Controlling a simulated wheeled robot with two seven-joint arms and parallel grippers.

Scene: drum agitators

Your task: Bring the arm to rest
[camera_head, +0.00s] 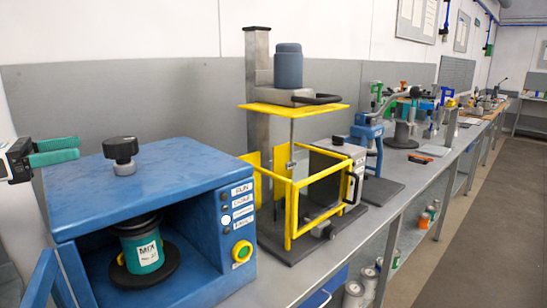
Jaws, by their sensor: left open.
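My left gripper (55,152) comes in from the left edge, beside the upper left of the blue agitator (130,190). Its green fingers are apart, with nothing between them. It is clear of the black knob (121,150) on top of the blue agitator. The agitator's front is open, and a teal can (142,252) with a white label stands inside on a black disc. My right gripper is not in view.
A mixer with a yellow guard frame (291,205) stands right of the blue agitator on the grey bench (385,222). A blue stand (368,140) and other machines line the bench further back. The floor aisle (480,220) at right is clear.

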